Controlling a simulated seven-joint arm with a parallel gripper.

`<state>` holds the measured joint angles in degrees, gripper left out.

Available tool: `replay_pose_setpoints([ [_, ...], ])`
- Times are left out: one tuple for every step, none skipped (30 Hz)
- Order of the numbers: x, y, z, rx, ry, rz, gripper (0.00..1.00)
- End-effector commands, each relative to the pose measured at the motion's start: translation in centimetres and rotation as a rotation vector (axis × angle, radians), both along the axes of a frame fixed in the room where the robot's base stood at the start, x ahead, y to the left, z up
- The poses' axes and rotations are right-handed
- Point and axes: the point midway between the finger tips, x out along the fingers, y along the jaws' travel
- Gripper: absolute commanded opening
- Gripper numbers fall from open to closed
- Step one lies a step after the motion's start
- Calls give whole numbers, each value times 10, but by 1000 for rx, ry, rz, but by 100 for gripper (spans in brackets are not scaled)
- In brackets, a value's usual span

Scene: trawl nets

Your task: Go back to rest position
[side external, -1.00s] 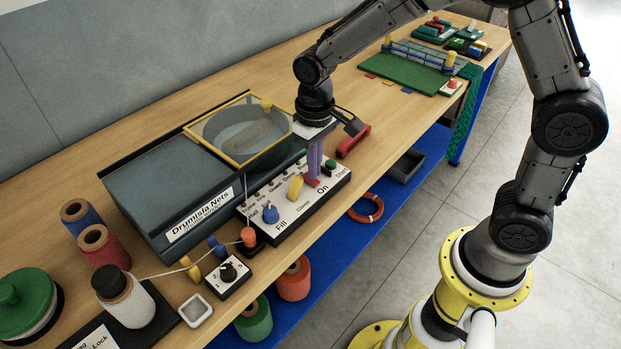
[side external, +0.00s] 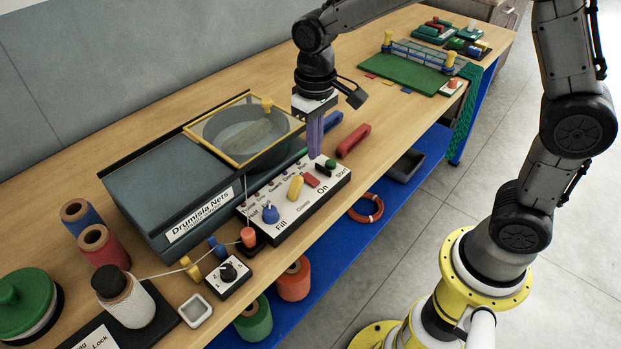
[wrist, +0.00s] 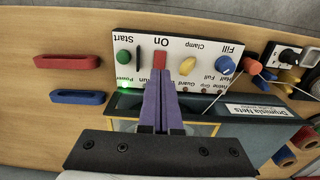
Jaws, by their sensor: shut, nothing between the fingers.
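My gripper (side external: 315,155) has purple fingers and is shut and empty. It hangs, pointing down, just above the far end of the white control panel (side external: 283,225). In the wrist view the closed fingers (wrist: 160,80) reach over the panel, with their tips close to the red On switch (wrist: 159,58) in the picture. The red switch also shows in the side view (side external: 311,181). The yellow Clamp switch (side external: 296,187), blue Fill knob (side external: 270,213) and green Start button (side external: 330,165) sit on the same panel. A green light (wrist: 123,85) glows by the Power label.
A dark net machine (side external: 170,195) with a yellow-framed clear lid (side external: 240,130) stands beside the panel. A red handle (side external: 353,140) and a blue handle (side external: 333,121) lie on the bench behind. Spools (side external: 97,245) crowd the near left. A green mat (side external: 405,70) lies farther back.

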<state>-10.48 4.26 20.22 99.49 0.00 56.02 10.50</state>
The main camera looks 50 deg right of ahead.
Motion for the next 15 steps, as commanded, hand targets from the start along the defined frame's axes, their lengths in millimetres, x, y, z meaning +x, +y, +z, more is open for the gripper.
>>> replay_pose_setpoints([
  [0, 0, 0, 0, 0, 0, 0],
  [0, 0, 0, 0, 0, 0, 0],
  [0, -1, 0, 0, -1, -2, 0],
  [1, -2, 2, 1, -6, -6, 0],
  [1, -3, 5, 3, -15, -8, 0],
  [2, -5, 13, 6, -35, -13, 0],
  [2, -7, 21, 10, -54, -18, 0],
  [1, -9, 29, 13, -75, -25, 0],
  [-4, -14, 42, 18, -106, -35, 0],
  [-8, -17, 53, 21, -131, -43, 0],
  [-15, -21, 63, 25, -157, -51, 0],
  [-25, -27, 78, 29, -194, -61, 0],
  [-34, -31, 87, 32, -220, -67, 0],
  [-44, -35, 96, 34, -247, -71, 0],
  [-58, -40, 105, 36, -280, -77, 0],
])
